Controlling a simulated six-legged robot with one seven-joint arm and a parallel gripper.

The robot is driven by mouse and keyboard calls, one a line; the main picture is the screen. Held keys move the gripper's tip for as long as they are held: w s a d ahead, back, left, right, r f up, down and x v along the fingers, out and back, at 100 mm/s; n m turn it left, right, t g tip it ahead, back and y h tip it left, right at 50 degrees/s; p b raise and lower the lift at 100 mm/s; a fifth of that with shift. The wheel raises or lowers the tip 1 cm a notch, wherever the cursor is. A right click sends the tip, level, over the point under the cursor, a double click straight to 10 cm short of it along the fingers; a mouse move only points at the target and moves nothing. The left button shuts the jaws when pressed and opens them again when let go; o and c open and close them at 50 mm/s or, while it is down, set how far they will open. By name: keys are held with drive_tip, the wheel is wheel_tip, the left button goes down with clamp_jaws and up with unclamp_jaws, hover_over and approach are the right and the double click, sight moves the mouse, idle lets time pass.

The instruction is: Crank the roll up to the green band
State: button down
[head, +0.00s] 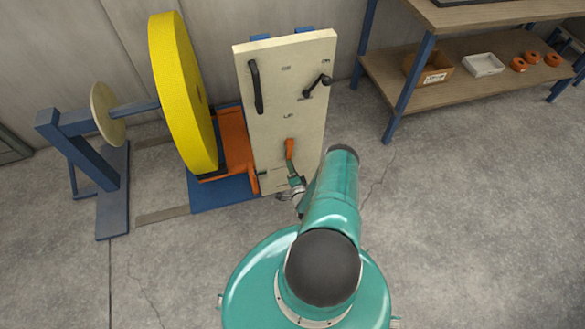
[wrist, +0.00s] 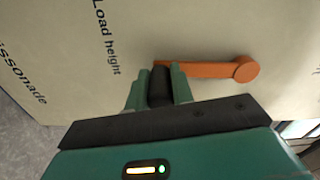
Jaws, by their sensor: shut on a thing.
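The big yellow roll (head: 170,90) stands upright at the left of a cream panel (head: 270,120) in the head view. An orange crank (head: 289,148) is on the lower part of the panel. In the wrist view the orange crank arm (wrist: 215,69) runs left from its round hub to a dark grip (wrist: 160,88). My gripper (wrist: 158,86) is shut on this dark grip, one green finger on each side. My gripper also shows small at the panel in the head view (head: 293,178). I cannot make out a green band in either view.
A black handle (head: 257,87) and a black lever (head: 318,86) are higher on the panel. An orange carriage (head: 236,142) is beside the roll. A blue stand (head: 82,160) carries a spindle and disc at left. A shelf (head: 450,78) stands right.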

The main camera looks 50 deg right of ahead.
drive_tip(key=shift+w+a, duration=0.15)
drive_tip(key=shift+a, duration=0.3)
drive_tip(key=c, duration=1.3)
unclamp_jaws()
drive_tip(key=shift+o, duration=0.5)
drive_tip(key=shift+d, duration=0.25)
drive_tip(key=v, duration=1.4)
